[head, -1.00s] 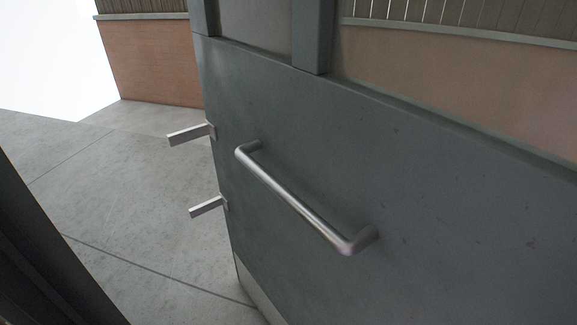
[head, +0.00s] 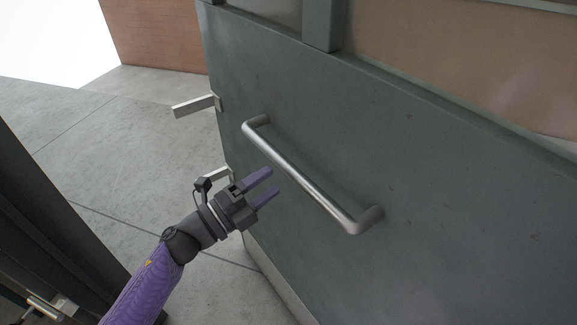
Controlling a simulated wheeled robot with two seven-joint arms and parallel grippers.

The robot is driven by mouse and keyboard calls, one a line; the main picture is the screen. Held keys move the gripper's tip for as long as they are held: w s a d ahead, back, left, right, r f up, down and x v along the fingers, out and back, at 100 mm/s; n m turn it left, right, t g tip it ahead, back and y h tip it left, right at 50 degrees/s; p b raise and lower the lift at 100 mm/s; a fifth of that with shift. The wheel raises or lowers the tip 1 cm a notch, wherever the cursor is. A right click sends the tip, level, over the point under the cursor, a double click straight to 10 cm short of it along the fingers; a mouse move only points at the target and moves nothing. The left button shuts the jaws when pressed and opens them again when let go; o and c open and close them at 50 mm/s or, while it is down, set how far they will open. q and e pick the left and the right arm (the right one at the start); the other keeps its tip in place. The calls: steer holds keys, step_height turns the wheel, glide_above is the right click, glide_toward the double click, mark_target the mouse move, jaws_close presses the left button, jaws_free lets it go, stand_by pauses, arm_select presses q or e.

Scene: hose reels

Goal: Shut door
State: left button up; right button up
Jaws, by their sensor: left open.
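The door (head: 440,190) is a dark grey-green panel with window panes above, standing open at an angle across the right of the head view. A silver bar handle (head: 300,178) runs slantwise across its face. Two flat metal bars stick out from its left edge; the upper bar (head: 195,106) is clear and the lower bar (head: 217,175) is partly hidden by my left gripper. My left gripper (head: 268,184) has purple fingers spread apart and empty. It appears just left of and below the handle, with a gap in the picture. My right gripper is not in view.
A dark frame post (head: 50,215) with a metal fitting (head: 48,308) stands at the lower left. Grey paved floor (head: 120,150) lies open between the post and the door. A reddish-brown wall (head: 158,35) is at the back.

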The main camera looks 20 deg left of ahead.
mark_target(289, 170)
arm_select(q)
steer(key=x, duration=0.5)
steer(key=shift+w+d, duration=0.2)
steer(key=shift+w, duration=0.05)
jaws_close()
steer(key=shift+f, duration=0.1)
stand_by(1.0)
